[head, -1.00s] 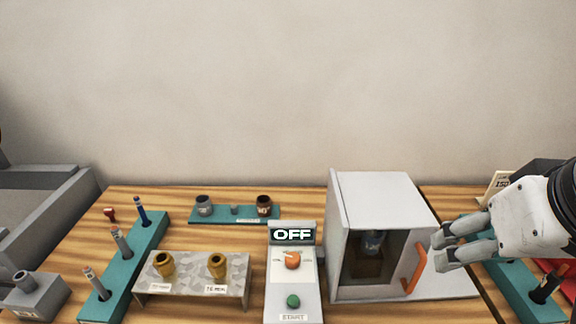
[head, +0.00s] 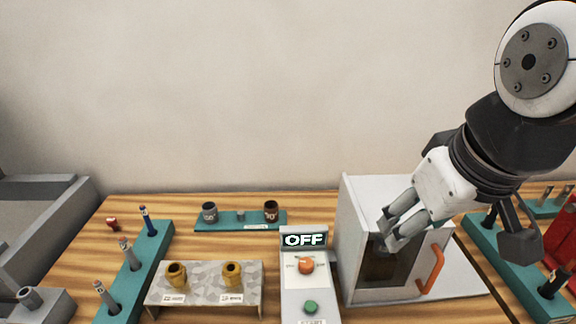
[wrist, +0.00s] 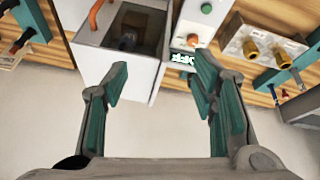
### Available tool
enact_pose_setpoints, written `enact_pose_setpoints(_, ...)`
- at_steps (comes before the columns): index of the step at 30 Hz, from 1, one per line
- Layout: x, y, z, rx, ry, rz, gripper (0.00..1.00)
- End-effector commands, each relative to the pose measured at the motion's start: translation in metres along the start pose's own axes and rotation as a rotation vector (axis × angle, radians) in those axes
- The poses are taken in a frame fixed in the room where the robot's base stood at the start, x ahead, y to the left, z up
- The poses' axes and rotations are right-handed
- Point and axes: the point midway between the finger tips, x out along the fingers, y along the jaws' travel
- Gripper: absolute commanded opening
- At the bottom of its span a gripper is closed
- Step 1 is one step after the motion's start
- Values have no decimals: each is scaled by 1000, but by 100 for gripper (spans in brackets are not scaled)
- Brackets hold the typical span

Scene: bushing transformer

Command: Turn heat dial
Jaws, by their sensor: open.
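The heat dial (head: 306,265) is an orange knob on a white control panel (head: 291,287), below a display (head: 304,240) that reads OFF. A green button (head: 310,307) sits lower on the panel. In the wrist view the dial (wrist: 192,40) shows beyond the fingers, near the green button (wrist: 206,8). My gripper (head: 388,233) is open and empty, in front of the white oven box in the head view, to the right of the dial and apart from it. The wrist view shows its two teal-padded fingers (wrist: 160,85) spread wide with nothing between them.
The white box (head: 405,295) with an orange handle (head: 431,269) stands just right of the panel. A grey stand with two brass bushings (head: 205,287) is to the left. Teal racks (head: 150,250) hold tools. The space above the panel is clear.

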Motion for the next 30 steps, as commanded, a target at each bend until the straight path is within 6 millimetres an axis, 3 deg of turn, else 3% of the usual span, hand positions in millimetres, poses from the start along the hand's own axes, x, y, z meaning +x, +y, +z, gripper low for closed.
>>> enact_pose_setpoints(8, 37, -10, -39, -276, -91, -27, 52)
enact_pose_setpoints(19, 147, -54, -107, -903, -241, -186, 52)
enact_pose_setpoints(24, 197, -78, -122, -1141, -273, -283, 52)
enact_pose_setpoints(30, 227, -94, -128, -1283, -282, -347, 52)
